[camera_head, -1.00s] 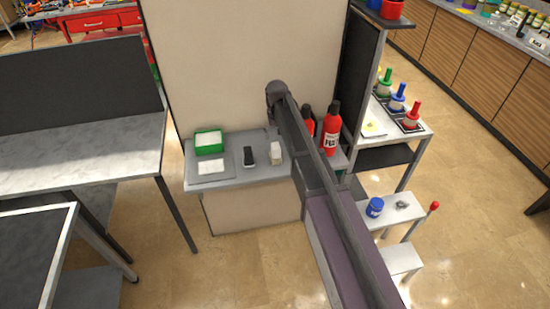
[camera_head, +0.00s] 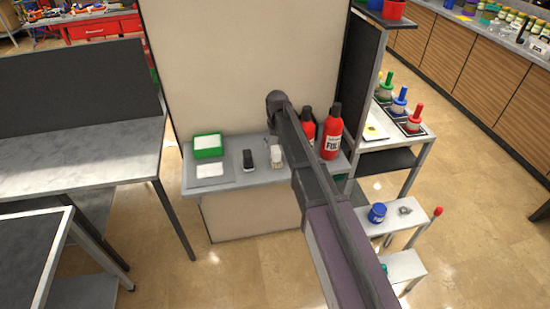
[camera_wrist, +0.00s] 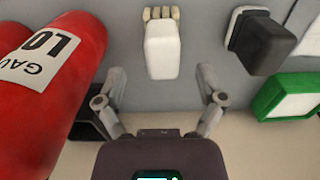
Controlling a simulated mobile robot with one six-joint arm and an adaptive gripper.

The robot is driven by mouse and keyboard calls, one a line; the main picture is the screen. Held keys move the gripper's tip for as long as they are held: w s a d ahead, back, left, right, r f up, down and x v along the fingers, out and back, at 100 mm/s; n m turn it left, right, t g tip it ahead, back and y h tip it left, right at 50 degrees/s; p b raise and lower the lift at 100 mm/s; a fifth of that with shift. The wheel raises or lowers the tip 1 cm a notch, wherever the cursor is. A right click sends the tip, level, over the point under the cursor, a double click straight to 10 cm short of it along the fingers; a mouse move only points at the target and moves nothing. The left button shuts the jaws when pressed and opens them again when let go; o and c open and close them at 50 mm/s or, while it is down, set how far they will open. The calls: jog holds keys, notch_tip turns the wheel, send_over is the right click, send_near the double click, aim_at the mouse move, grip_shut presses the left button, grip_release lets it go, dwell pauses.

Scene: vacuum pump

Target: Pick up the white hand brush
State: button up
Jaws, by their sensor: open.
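The white hand brush (camera_wrist: 162,48) has a smooth white body with a tan, ridged end at its far side in the wrist view. In the head view the brush (camera_head: 276,155) lies on a grey bench top. My gripper (camera_wrist: 161,74) is open and empty in the wrist view. Its two fingers are spread left and right, and the brush's near end lies between and just beyond the fingertips, apart from both. In the head view my arm reaches over the bench and the fingers cannot be made out.
Red bottles (camera_head: 331,132) stand close to the right of the brush, and on the left in the wrist view. A black-and-grey block (camera_head: 248,160) and a green-rimmed box (camera_head: 208,145) lie left of the brush. A tall beige panel (camera_head: 245,60) rises behind the grey bench (camera_head: 230,182).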

jog(key=shift+a+f+b, duration=0.15)
jog(key=shift+f+b, duration=2.35)
jog(key=shift+f, duration=0.1)
grip_shut()
